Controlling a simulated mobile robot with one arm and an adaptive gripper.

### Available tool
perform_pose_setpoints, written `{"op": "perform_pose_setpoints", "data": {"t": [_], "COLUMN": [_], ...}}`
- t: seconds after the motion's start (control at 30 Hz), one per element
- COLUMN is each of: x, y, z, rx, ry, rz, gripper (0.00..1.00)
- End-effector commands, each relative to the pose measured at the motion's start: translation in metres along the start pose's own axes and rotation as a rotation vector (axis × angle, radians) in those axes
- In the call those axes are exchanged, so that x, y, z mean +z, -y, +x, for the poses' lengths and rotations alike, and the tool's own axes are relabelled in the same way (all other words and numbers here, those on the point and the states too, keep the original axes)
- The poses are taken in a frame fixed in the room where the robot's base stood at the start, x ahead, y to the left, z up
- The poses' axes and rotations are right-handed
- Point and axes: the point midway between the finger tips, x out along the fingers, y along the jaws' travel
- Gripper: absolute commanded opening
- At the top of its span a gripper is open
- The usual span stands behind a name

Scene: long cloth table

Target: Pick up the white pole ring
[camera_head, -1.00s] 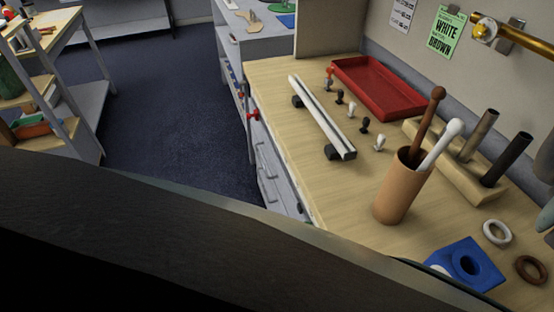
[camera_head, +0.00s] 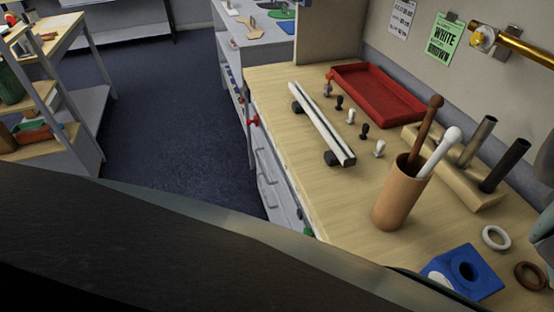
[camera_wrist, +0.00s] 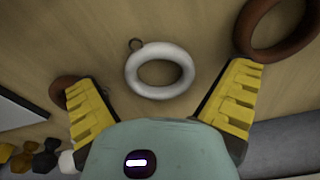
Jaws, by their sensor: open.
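The white pole ring (camera_head: 496,238) lies flat on the wooden table at the right, beside the blue block and above the brown ring (camera_head: 530,276). In the wrist view the white ring (camera_wrist: 160,52) lies ahead of and between the spread yellow fingers of my gripper (camera_wrist: 161,80). The gripper is open and empty, with table showing between each finger and the ring. The brown ring (camera_wrist: 243,28) is at the upper right of that view, close to the right finger. In the head view only a grey-green part of the gripper shows at the right edge; its fingers are hidden.
A blue block with a round hole (camera_head: 452,262) and a tan cup with brown and white sticks (camera_head: 398,205) stand nearby. Behind is a wooden rack with dark tubes (camera_head: 486,201).

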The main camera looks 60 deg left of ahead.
Motion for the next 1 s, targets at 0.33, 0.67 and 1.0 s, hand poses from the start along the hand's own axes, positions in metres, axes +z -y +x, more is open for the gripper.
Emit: {"op": "perform_pose_setpoints", "data": {"t": [0.33, 0.67, 1.0], "x": [-0.0004, -0.0005, -0.0005], "y": [-0.0008, -0.0006, -0.0004], "z": [-0.0004, -0.0005, -0.0007], "rx": [0.0, 0.0, 0.0], "ry": [-0.001, -0.001, -0.001], "rz": [0.002, 0.002, 0.001], "gripper": [0.83, 0.49, 0.41]}}
